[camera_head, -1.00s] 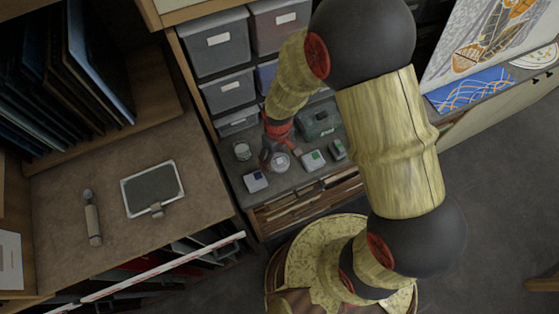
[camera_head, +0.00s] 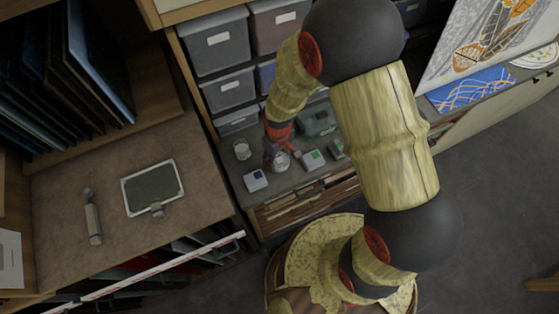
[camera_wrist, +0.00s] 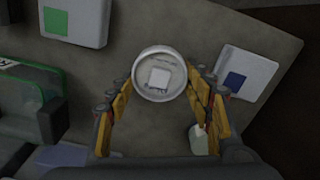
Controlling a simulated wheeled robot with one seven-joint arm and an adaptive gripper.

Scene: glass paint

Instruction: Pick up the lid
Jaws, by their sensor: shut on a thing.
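The lid (camera_wrist: 159,74) is a round, pale grey disc with a raised rim and a whitish square at its middle. It lies between the tips of my gripper (camera_wrist: 161,84) in the wrist view, with a yellow finger on each side. My gripper is shut on it. In the head view my gripper (camera_head: 277,157) is low over the grey counter, and the lid (camera_head: 282,161) shows at its tips, partly covered by a finger. I cannot tell whether the lid touches the counter.
A small jar (camera_head: 242,150) stands left of my gripper. A white box with a blue square (camera_head: 255,180), a white box with a green square (camera_head: 313,160) and a dark green case (camera_head: 318,121) are close by. Grey bins (camera_head: 229,90) stand behind.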

